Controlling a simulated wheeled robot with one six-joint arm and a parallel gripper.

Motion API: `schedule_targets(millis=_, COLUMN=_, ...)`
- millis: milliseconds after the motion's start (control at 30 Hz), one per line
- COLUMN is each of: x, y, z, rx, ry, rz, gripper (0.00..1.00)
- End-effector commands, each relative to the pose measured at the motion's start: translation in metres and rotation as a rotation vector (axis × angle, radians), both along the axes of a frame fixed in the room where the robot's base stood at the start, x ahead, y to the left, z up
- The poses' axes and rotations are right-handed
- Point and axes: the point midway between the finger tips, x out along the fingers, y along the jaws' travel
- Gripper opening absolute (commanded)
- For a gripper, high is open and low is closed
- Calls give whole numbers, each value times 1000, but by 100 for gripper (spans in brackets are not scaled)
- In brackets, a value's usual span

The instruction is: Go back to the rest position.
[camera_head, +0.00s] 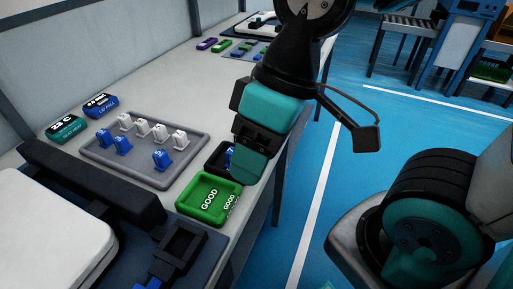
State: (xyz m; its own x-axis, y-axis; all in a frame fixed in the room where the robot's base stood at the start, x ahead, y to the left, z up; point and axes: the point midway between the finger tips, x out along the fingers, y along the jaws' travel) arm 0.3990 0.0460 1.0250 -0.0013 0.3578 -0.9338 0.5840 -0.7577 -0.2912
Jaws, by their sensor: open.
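My gripper (250,153) is teal and black and hangs at the end of my black arm, over the right edge of the white table (190,88). It is in front of a dark tray (216,158) and just above and behind the green tray marked GOOD (205,200). A blue item (229,157) shows partly beside the fingers, in the dark tray; the gripper hides the rest. I see nothing clearly held between the fingers.
A grey tray (105,157) holds several white and blue pieces. Teal (65,129) and blue (101,105) labelled boxes stand behind it. A black fixture (180,247) and a white lid-like panel (45,235) are in front.

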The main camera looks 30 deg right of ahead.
Motion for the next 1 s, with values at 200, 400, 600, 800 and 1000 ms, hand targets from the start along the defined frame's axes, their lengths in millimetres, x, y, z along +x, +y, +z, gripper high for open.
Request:
schedule_targets(millis=200, x=1, y=0, z=7, rx=-1, ry=1, rz=-3, gripper=55)
schedule_targets(millis=400, x=1, y=0, z=51, rx=-2, ry=1, rz=-5, gripper=55)
schedule_targets(millis=600, x=1, y=0, z=63, rx=-2, ry=1, rz=-5, gripper=55)
schedule_targets(millis=800, x=1, y=0, z=63, rx=-2, ry=1, rz=-5, gripper=55)
schedule_targets(millis=1000, x=1, y=0, z=63, rx=-2, ry=1, rz=-5, gripper=55)
